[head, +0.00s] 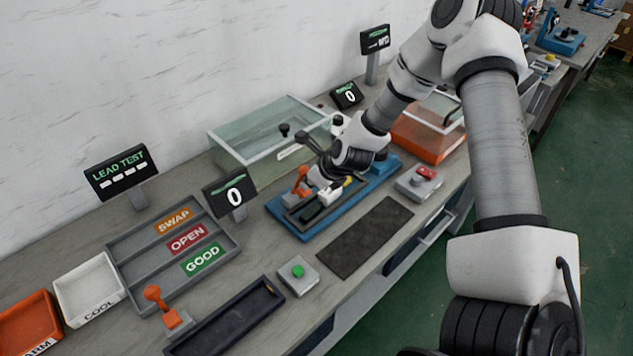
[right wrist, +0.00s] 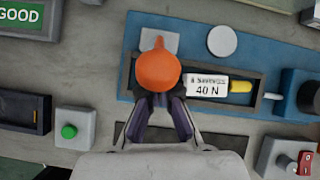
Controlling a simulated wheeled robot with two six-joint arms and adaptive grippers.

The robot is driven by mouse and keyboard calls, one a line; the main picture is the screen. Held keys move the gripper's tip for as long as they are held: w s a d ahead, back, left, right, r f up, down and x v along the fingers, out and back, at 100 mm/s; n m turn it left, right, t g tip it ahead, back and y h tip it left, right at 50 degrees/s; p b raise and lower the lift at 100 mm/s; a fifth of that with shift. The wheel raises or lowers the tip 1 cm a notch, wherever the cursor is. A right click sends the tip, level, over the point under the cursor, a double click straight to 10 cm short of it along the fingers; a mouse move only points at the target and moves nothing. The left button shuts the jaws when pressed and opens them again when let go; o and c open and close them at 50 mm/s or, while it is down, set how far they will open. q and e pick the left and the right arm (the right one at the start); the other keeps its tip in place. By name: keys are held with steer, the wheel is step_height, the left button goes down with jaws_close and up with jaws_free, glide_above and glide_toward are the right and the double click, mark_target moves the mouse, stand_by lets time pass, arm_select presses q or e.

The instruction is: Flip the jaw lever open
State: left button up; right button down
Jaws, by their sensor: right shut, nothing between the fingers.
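An orange-knobbed lever (head: 301,183) stands on the blue fixture (head: 352,207), at the end of its dark channel. In the right wrist view the round orange knob (right wrist: 158,71) is directly in front of my right gripper (right wrist: 160,103) and hides its fingertips. My right gripper is shut and empty, close behind the knob; I cannot tell whether it touches. In the head view the right gripper (head: 318,180) is beside the lever, partly covering the fixture. A white label reading 40 N (right wrist: 205,85) and a yellow part (right wrist: 241,86) lie along the channel. My left gripper is not seen.
A grey block with a green button (head: 298,272) and a dark mat (head: 366,236) lie in front of the fixture. A clear-lidded box (head: 235,150) stands behind it. A red switch box (head: 420,182) is to the right. Another orange lever (head: 153,293) stands at front left.

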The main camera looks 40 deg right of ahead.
steer(key=shift+w+r+g, duration=0.3)
steer(key=shift+r+g, duration=0.1)
steer(key=shift+r, duration=0.2)
steer(key=shift+w+f+b, duration=0.1)
steer(key=shift+w+b, duration=0.15)
steer(key=shift+b, duration=0.1)
steer(key=shift+w+a+b, duration=0.1)
steer(key=shift+w+b, duration=0.2)
steer(key=shift+b, duration=0.05)
steer(key=shift+w+r+b, duration=0.2)
steer(key=shift+w, duration=0.25)
steer(key=shift+w+r+b, duration=0.15)
steer(key=shift+w+r, duration=0.05)
steer(key=shift+w, duration=0.25)
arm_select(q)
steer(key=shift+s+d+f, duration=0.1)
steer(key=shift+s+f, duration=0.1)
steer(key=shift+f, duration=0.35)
arm_select(e)
steer(key=shift+w+r, duration=0.2)
steer(key=shift+r, duration=0.1)
